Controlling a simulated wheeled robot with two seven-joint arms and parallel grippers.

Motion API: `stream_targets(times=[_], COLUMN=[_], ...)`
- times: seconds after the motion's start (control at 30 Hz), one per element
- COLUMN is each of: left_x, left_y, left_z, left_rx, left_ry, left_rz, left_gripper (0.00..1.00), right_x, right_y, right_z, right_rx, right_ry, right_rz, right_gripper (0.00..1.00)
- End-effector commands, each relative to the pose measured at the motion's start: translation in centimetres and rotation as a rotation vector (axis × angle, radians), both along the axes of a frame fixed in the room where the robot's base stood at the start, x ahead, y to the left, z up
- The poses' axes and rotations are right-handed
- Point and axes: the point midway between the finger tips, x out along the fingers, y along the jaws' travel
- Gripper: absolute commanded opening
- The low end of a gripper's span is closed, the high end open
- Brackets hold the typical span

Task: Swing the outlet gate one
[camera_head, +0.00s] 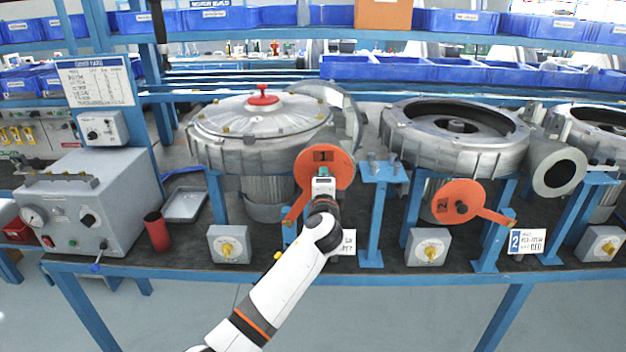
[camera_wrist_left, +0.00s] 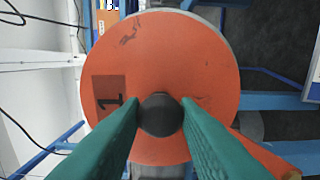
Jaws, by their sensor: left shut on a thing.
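Outlet gate one is an orange disc (camera_head: 340,161) marked 1, standing upright at the front of the left blower (camera_head: 225,155). An orange arm (camera_head: 296,211) runs from it down to the left. In the left wrist view the disc (camera_wrist_left: 165,60) fills the middle, and a grey round rim (camera_wrist_left: 222,33) shows behind its edge. My left gripper (camera_head: 322,178) is at the disc's face. In the left wrist view its green fingers are shut on the dark round knob (camera_wrist_left: 160,113) at the disc's centre. The outlet behind the disc is mostly hidden. My right gripper is out of view.
Orange gate two (camera_head: 444,204) hangs left of the second blower's open outlet (camera_head: 558,169). A blue stand (camera_head: 373,225) is close right of gate one. Small grey switch boxes (camera_head: 228,244) line the bench front. A red cylinder (camera_head: 157,231) stands at left.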

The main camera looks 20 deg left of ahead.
Motion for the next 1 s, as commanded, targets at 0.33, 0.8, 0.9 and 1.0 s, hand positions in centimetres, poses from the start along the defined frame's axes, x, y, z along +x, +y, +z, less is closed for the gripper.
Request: stream_targets(times=[0.33, 0.8, 0.9, 1.0], left_x=[0.16, 0.14, 0.14, 0.13], left_y=[-0.77, -0.71, -0.67, -0.65], left_z=[-0.33, -0.45, -0.44, -0.44], left_rx=[0.037, 0.038, 0.037, 0.037], left_ry=[0.008, 0.010, 0.010, 0.010], left_rz=[-0.003, -0.002, -0.001, -0.001], left_gripper=[0.00, 0.50, 0.50, 0.50], right_x=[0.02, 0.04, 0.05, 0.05], right_y=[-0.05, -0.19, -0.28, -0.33], right_z=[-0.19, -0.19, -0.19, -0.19], right_rx=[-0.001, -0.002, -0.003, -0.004], right_ry=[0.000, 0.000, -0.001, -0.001], right_rz=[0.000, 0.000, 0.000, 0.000], right_gripper=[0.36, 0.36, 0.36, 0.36])
